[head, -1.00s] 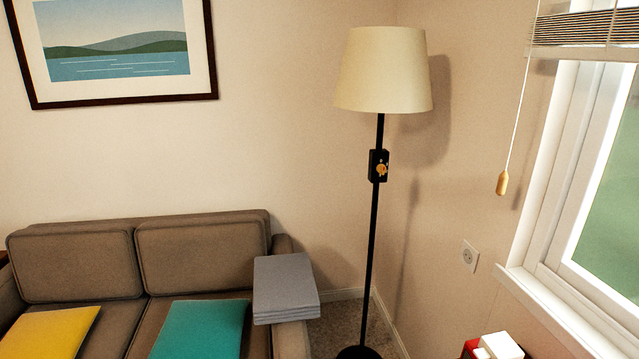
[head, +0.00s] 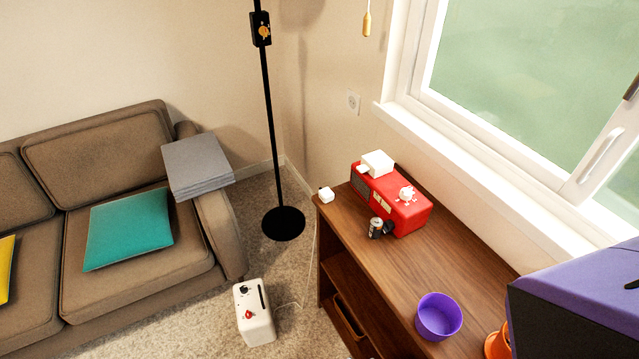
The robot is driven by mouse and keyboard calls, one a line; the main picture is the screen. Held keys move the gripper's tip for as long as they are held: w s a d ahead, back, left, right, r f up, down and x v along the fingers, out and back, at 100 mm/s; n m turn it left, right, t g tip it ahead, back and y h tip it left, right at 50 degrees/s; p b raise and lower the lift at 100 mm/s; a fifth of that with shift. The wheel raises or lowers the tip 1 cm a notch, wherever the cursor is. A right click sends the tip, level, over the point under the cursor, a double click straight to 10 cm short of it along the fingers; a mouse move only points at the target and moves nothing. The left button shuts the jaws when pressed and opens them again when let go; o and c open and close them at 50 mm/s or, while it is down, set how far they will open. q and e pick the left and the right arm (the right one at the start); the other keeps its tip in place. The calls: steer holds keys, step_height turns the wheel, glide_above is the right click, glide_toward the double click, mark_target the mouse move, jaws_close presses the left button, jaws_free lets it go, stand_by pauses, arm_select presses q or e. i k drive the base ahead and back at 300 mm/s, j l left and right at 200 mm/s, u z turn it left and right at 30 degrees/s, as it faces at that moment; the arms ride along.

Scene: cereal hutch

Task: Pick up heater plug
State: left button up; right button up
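A small white plug (head: 325,194) sits at the far left corner of the wooden cabinet top. A thin pale cord hangs from near it down the cabinet's side towards the floor. A white heater-like box (head: 255,318) with a dark slot and a red mark stands on the carpet left of the cabinet, with a cord beside it. Neither of my grippers shows in the head view.
The wooden cabinet (head: 462,262) holds a red box (head: 408,217), small white items, a small jar (head: 376,228) and a purple bowl (head: 438,317). A large purple-and-dark object (head: 575,300) fills the lower right. A wall socket (head: 353,102), floor lamp (head: 270,130) and sofa (head: 150,260) stand beyond.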

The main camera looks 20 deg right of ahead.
mark_target(326, 194)
steer(key=k+z, duration=0.1)
steer(key=z, duration=0.25)
steer(key=k+z, duration=0.1)
steer(key=z, duration=0.3)
steer(key=l+z, duration=0.1)
steer(key=z, duration=0.25)
steer(key=j+z, duration=0.1)
steer(key=z, duration=1.7)
steer(key=k+j+z, duration=0.3)
steer(key=k+j, duration=1.05)
steer(key=j, duration=0.4)
steer(key=k+j, duration=0.1)
steer(key=j, duration=0.2)
steer(key=i, duration=0.1)
